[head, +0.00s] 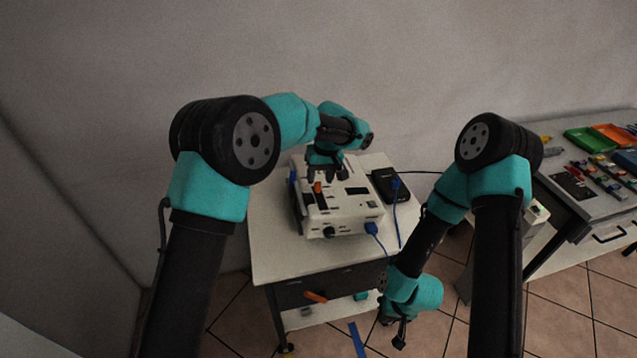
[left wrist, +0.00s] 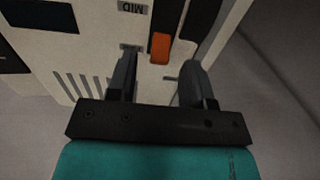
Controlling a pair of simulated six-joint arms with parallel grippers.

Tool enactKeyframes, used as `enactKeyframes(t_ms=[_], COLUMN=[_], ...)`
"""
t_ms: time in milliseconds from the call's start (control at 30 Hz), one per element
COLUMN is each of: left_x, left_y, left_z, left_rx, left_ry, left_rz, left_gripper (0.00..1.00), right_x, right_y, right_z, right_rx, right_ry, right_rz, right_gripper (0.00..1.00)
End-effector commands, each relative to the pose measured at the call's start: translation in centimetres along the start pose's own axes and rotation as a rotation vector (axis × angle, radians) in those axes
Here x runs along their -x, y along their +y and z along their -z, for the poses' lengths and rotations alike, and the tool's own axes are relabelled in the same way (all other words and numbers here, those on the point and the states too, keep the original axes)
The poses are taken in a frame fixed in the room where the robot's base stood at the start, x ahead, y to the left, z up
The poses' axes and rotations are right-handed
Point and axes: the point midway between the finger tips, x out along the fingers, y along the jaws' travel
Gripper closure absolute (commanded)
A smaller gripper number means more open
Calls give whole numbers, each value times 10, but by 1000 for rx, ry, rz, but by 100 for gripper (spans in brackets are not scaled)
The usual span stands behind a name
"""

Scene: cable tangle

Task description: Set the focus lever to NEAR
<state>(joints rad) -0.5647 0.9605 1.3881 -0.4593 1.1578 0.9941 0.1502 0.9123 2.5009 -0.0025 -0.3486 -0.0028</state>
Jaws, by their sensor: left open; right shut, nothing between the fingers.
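The white device (head: 345,215) sits on the cart. Its orange focus lever (head: 317,187) also shows in the left wrist view (left wrist: 160,48), in a dark slot. The lever is level with a small label (left wrist: 130,47) too blurred to read; a MID label (left wrist: 132,7) lies farther up the slot. My left gripper (head: 327,175) is over the device. In the left wrist view its open fingers (left wrist: 158,72) stand on either side of the lever's line, with the lever at their tips and no clear contact. My right gripper (head: 399,338) is shut and empty, low beside the cart.
A black box (head: 390,185) with a blue cable lies right of the device. A blue plug (head: 372,229) is in the device's front, beside a black knob (head: 329,232). The cart top (head: 275,245) is bare at front left. A workbench with colored bins (head: 585,140) stands at right.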

Motion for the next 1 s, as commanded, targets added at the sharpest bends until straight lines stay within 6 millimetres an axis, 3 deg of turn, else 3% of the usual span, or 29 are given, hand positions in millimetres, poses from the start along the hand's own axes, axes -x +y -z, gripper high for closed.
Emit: enactKeyframes(t_ms=[200,567,1000], left_x=[-23,-27,-26], left_y=[0,0,0], left_z=[0,0,0], left_rx=[0,1,0], left_ry=[-1,0,0], left_rz=[2,0,0], left_gripper=[53,54,96], right_x=[0,0,0], right_y=[0,0,0], right_z=[0,0,0], right_rx=[0,0,0], right_ry=[0,0,0], right_rz=[0,0,0], right_gripper=[100,100,100])
